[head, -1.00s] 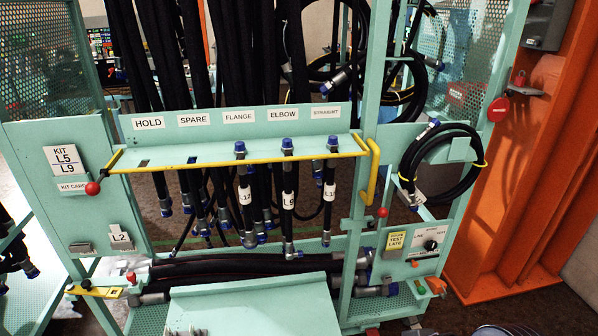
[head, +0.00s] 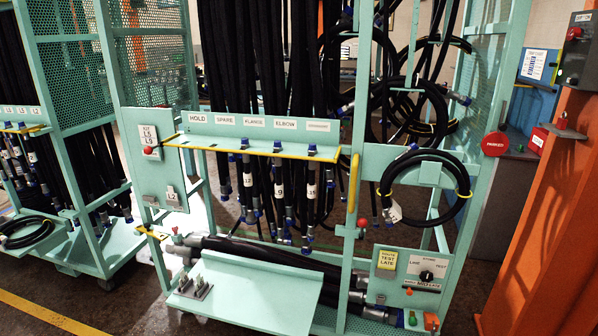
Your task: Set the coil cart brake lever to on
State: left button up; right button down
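A teal hose cart (head: 150,120) stands in the middle of the head view, with black hoses hanging in its labelled rack. A coiled black hose (head: 462,192) with yellow ties hangs on its right side. A red ball knob (head: 363,222) sits on the right post, and another red knob (head: 147,150) is beside the kit card. A small yellow piece (head: 152,232) sticks out at the lower left. I cannot tell which of these, if any, is the brake lever. A red disc marked PARKED (head: 495,144) is at the right. Neither gripper is in view.
A second teal cart (head: 85,245) with hanging hoses stands at the left. An orange column (head: 560,190) rises at the right. A teal shelf (head: 250,290) juts from the cart's front. A yellow floor line (head: 45,315) crosses the open floor at lower left.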

aim_at(361, 222)
jog(key=i+j, duration=0.4)
jog(key=i, duration=0.15)
jog(key=i+j, duration=0.4)
jog(key=i, duration=0.15)
jog(key=z, duration=0.05)
